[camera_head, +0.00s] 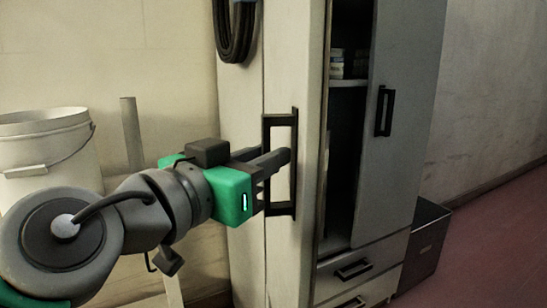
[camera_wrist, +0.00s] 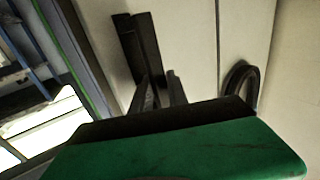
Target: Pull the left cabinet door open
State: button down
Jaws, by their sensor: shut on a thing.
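The left cabinet door (camera_head: 308,75) is pale and stands partly open. A gap beside its free edge shows the dark inside of the cabinet. Its black bar handle (camera_head: 281,212) is upright. My gripper (camera_head: 278,158) comes from the left, with its fingers shut on the middle of the handle. In the wrist view, the handle (camera_wrist: 128,48) runs up from the fingers (camera_wrist: 160,90), and the green gripper body hides the lower part. The right cabinet door (camera_head: 405,130), with its own black handle (camera_head: 384,111), looks closed.
Small containers (camera_head: 337,63) sit on a shelf inside. Drawers (camera_head: 352,272) lie below the doors. A black box (camera_head: 428,240) stands right of the cabinet. A white bucket (camera_head: 50,150) and a post (camera_head: 131,135) are at left. A black cable coil (camera_head: 235,35) hangs above my gripper.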

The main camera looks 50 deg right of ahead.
jog(key=shift+f, duration=0.1)
jog(key=c, duration=1.3)
grip_release()
jog(key=a, duration=0.2)
jog(key=a+p, duration=0.1)
jog(key=a, duration=0.2)
jog(key=s+a, duration=0.1)
jog(key=a, duration=0.1)
jog(key=shift+a, duration=0.35)
